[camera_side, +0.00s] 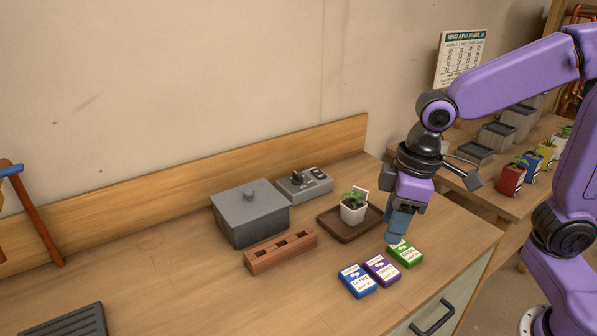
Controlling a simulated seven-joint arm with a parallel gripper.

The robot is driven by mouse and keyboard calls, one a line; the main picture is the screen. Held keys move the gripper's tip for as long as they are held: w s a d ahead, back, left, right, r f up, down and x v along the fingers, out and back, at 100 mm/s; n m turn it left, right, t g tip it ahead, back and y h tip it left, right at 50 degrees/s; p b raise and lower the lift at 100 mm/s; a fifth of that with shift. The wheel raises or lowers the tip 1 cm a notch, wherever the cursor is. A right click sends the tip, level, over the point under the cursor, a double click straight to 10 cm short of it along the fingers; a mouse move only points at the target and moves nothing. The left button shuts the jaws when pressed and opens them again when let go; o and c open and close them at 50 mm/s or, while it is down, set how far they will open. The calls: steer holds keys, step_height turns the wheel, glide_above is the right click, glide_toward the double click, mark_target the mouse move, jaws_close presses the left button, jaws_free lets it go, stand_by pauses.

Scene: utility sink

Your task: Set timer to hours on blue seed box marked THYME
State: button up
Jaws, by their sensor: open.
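The blue seed box (357,281) lies flat on the wooden counter, leftmost in a row of three; its white label seems to read THYME, in small print. A grey device with a dark knob or switch on top (304,184) stands at the back of the counter; it may be the timer, but its markings are too small to read. My gripper (397,236) points down just above and behind the green box, to the right of and behind the blue box. It is open, with nothing seen between its fingers. The gap between the fingers is hard to see from this side.
A purple box (382,269) and a green box (405,253) lie beside the blue one. A potted seedling (353,211) stands on a brown tray (333,230). A grey lidded box (250,222) and brick-red block with holes (281,252) stand left.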

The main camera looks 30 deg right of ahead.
steer(key=w+a+r+m, duration=0.1)
steer(key=w+a+m, duration=0.15)
steer(key=w, duration=1.05)
steer(key=m+t+h, duration=0.1)
steer(key=m+t, duration=0.2)
steer(key=m, duration=0.4)
glide_above(297, 173)
steer(key=s, duration=0.7)
steer(key=x, duration=1.7)
steer(key=shift+d+f, duration=0.1)
steer(key=shift+f, duration=0.05)
jaws_close()
